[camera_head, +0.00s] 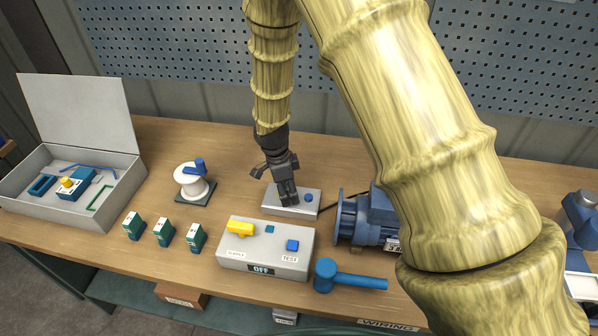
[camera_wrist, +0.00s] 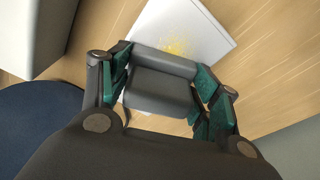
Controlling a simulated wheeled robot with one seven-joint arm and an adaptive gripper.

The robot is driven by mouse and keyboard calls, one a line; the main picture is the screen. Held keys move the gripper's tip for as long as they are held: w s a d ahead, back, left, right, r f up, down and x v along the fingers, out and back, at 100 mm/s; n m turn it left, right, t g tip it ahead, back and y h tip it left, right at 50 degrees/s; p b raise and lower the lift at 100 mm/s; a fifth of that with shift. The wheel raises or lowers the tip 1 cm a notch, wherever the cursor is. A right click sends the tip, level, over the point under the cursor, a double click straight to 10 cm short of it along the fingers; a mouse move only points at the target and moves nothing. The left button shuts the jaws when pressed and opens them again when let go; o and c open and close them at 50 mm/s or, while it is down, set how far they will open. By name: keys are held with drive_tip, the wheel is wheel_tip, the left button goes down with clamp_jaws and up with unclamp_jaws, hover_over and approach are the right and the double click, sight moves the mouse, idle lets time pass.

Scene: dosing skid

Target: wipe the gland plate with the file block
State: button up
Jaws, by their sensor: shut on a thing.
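The gland plate (camera_head: 299,210) is a pale grey slab on the bench, behind the switch box. In the wrist view the plate (camera_wrist: 206,28) looks white, with a patch of yellow specks on its surface. My gripper (camera_head: 288,198) points down over the left-middle part of the plate. In the wrist view its teal-padded fingers are shut on a grey file block (camera_wrist: 160,92). The block overlaps the plate's near edge in that view and hides part of it. I cannot tell whether the block touches the plate.
A switch box (camera_head: 265,250) stands in front of the plate, and a blue motor (camera_head: 368,222) stands to its right. A blue hammer (camera_head: 350,281) lies near the front edge. A white spool (camera_head: 193,182), several green-and-white blocks and an open grey case (camera_head: 117,197) are left.

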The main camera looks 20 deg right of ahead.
drive_tip(key=shift+s+d, duration=0.35)
drive_tip(key=shift+d, duration=0.25)
drive_tip(key=shift+s+d+r+p, duration=0.15)
drive_tip(key=shift+r+p, duration=0.1)
drive_tip(key=shift+p, duration=0.05)
wheel_tip(320, 180, up, 6)
drive_tip(key=p, duration=0.3)
drive_tip(key=shift+d+f, duration=0.1)
drive_tip(key=shift+f, duration=0.05)
drive_tip(key=shift+r+p, duration=0.6)
drive_tip(key=shift+r, duration=0.5)
